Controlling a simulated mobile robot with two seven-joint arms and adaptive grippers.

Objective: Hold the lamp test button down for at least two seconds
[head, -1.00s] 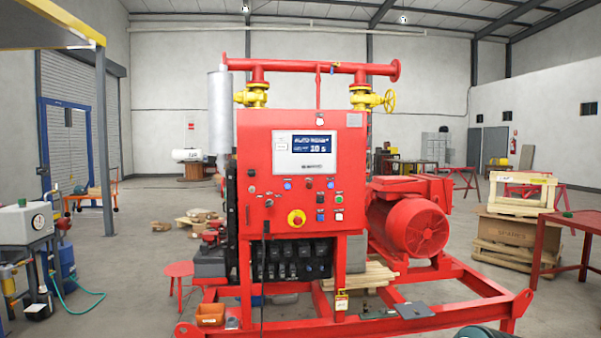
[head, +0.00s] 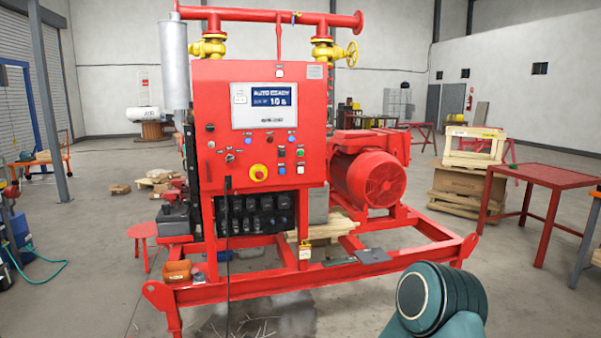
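The red control panel (head: 208,95) faces me on the pump skid, left of the middle in the head view. Its lit screen (head: 262,104) shows what reads as "AUTO READY" with a smaller line below. Below the screen are several small buttons and switches, including a blue button (head: 248,141) and a yellow-and-red emergency stop (head: 258,172). The labels are too small to read, so I cannot tell which one is the lamp test button. Nothing touches the panel. Neither gripper is in view; part of my own arm shows at the lower right.
The skid's red base frame (head: 360,270) juts toward me, with an orange bin (head: 178,271) at its left front. A red motor (head: 367,180) stands right of the panel. A red stool (head: 143,231) is at left, a red table (head: 545,174) at right. A black cable hangs in front of the panel.

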